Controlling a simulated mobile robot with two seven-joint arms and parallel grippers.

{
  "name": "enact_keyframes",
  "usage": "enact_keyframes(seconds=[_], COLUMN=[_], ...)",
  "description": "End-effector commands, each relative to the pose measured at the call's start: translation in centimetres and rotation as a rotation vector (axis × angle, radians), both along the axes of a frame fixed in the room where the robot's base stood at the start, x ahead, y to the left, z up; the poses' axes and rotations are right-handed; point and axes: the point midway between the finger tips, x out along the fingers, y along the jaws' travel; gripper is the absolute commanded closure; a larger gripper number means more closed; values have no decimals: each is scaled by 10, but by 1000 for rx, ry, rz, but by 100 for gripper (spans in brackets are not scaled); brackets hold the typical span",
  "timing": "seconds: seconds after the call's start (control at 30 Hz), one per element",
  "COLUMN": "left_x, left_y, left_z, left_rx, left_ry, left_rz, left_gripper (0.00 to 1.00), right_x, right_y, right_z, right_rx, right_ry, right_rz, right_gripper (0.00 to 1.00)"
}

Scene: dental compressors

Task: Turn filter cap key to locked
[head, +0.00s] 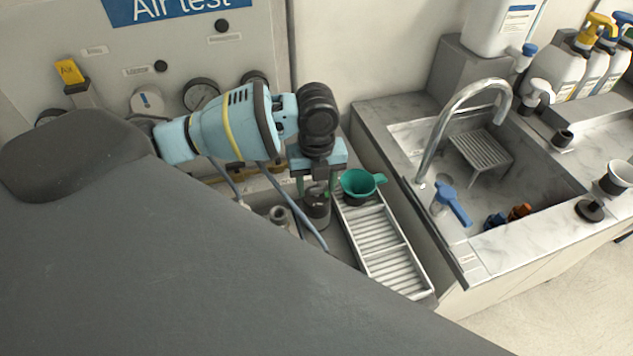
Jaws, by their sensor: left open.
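My left gripper (318,184) points down, its jaws apart, over a dark grey cylindrical fitting (317,208) with a small green mark near its top. The fingers seem to be on either side of the fitting's top; I cannot tell whether they touch it. This fitting may be the filter cap, but its key and the key's position cannot be made out behind the fingers. My right gripper is not in view.
A green funnel-like cup (360,185) stands close to the right of my gripper, at the top of a white slatted tray (392,252). Blue hoses (308,228) run beside the fitting. A gauge panel (180,50) rises behind. A sink (520,170) with a tall faucet is at right.

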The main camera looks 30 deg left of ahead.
Motion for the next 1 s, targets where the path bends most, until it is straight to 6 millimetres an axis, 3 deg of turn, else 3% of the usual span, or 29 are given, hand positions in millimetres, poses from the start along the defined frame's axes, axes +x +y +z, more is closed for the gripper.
enact_keyframes(seconds=[0.5, 1.0], left_x=[1, 0], left_y=[0, 0], left_z=[69, 77], left_rx=[-1, -1], left_ry=[-4, -1], left_rz=[1, 0], left_gripper=[49, 49], right_x=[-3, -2], right_y=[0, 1], right_z=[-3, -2], right_rx=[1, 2], right_ry=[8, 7], right_rz=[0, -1], right_gripper=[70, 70])
